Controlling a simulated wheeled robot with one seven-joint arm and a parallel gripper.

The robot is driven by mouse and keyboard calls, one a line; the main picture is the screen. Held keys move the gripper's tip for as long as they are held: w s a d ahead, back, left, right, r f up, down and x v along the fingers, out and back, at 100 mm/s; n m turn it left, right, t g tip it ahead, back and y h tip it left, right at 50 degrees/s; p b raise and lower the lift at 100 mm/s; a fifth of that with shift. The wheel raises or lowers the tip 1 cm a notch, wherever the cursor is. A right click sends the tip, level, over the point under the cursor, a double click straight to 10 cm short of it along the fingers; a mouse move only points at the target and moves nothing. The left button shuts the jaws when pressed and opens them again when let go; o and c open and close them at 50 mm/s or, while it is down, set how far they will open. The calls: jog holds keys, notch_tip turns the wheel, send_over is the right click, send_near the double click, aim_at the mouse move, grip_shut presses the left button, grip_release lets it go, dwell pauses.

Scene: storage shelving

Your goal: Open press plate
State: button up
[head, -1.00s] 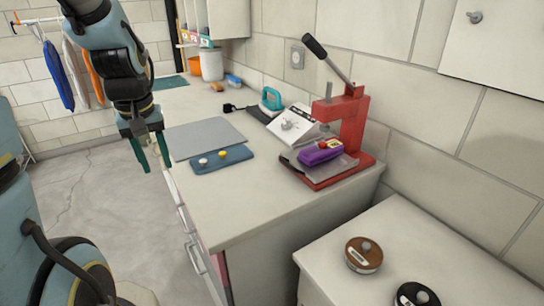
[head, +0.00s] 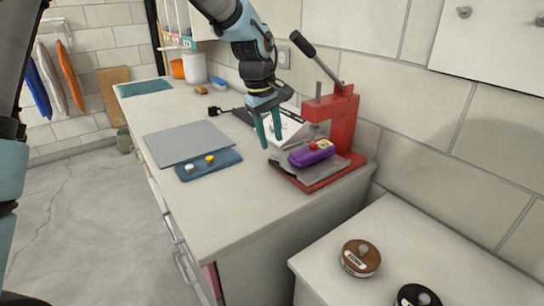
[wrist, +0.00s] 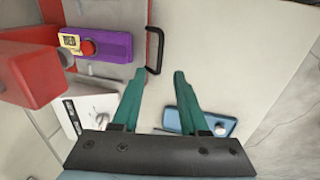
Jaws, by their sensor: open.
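The red press (head: 339,120) stands on the counter's right side, its black lever (head: 315,56) raised. Its grey press plate (head: 287,171) lies at the base, with a purple block with a red knob (head: 312,153) on it. In the wrist view the plate (wrist: 112,70) has a black bar handle (wrist: 154,50) on its edge, and the purple block (wrist: 105,45) shows too. My gripper (head: 271,143) is open and empty, left of the press. In the wrist view my fingertips (wrist: 159,72) point toward the handle's near end; whether they touch it I cannot tell.
A white device (head: 287,128) stands behind my gripper. A blue tray with small knobs (head: 208,166) and a grey mat (head: 188,142) lie to the left. The counter's front part is clear. A lower cabinet with brown (head: 361,257) and black (head: 417,297) round items stands at right.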

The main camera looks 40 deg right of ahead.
aim_at(276, 165)
jog(key=f+p, duration=0.1)
jog(key=f, duration=0.2)
jog(key=d+f, duration=0.1)
jog(key=f, duration=0.3)
jog(key=shift+d+f+p, duration=0.2)
jog(key=shift+f+p, duration=0.05)
jog(key=shift+p, duration=0.15)
grip_shut()
dwell(1.0)
